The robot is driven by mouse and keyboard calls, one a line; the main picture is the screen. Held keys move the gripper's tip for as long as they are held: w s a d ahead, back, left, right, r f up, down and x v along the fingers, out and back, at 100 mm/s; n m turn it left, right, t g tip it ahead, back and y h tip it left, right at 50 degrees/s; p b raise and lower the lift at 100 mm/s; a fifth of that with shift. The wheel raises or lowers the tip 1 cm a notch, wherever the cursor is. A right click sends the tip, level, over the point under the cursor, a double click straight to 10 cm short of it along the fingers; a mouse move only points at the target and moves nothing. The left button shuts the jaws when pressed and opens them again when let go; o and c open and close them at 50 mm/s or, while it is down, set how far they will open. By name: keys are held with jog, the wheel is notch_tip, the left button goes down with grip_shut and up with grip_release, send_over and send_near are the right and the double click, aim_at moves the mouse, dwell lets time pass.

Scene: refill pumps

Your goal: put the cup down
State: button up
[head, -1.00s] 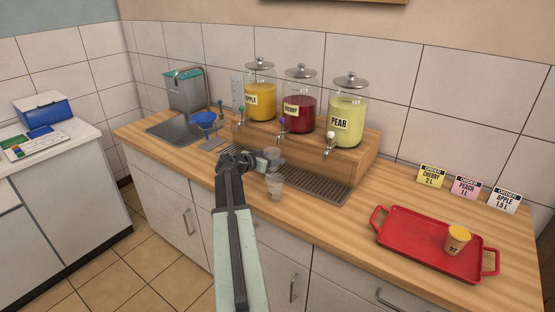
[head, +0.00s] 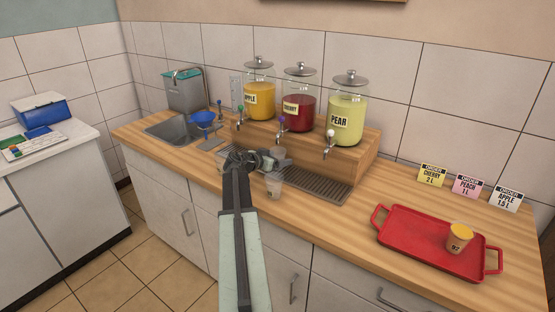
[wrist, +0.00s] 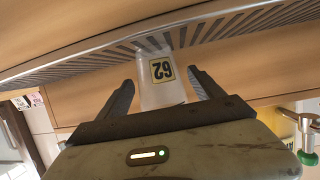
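A pale cup (wrist: 161,95) with a yellow-edged label reading 62 stands between my two fingers in the wrist view. Its base is over the slatted drip tray (wrist: 85,67), and my gripper body hides its top. Narrow gaps show between the cup's sides and both fingers of my gripper (wrist: 160,86). In the head view my gripper (head: 270,160) is above the drip tray (head: 325,190), in front of the dispenser. A clear cup (head: 274,186) stands upright just below it, at the tray's front edge. A pale shape by the fingertips is too small to make out.
Apple (head: 259,100), cherry (head: 300,112) and pear (head: 346,121) jars with taps stand behind. A red tray (head: 410,225) at right holds a filled cup (head: 459,238). A blue funnel (head: 204,119) and sink (head: 172,130) are at left. Counter between the drip tray and red tray is clear.

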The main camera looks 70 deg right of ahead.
jog(key=shift+r, duration=0.1)
jog(key=p+v, duration=0.4)
jog(key=v, duration=0.8)
jog(key=shift+r, duration=0.1)
jog(key=w+a+f+n+t+y, duration=0.2)
jog(key=w+a+f+n, duration=0.2)
jog(key=w+a, duration=0.5)
jog(key=w+a+f+n+t+y, duration=0.15)
jog(key=w+a+f+n, duration=0.35)
jog(key=a, duration=0.9)
jog(key=w+a+f+n+t+y, duration=0.2)
jog(key=w+a+f+y, duration=0.1)
jog(key=w+a, duration=0.65)
jog(key=a+f+n+y, duration=0.1)
jog(key=a+n+y, duration=0.2)
jog(key=a, duration=1.5)
jog(key=a+f+n+y, duration=0.2)
jog(key=a+n, duration=0.5)
jog(key=a, duration=1.1)
jog(key=shift+s+a+f+n+g+y, duration=0.3)
jog(key=shift+s+n+g+y, duration=0.1)
jog(key=shift+y, duration=0.45)
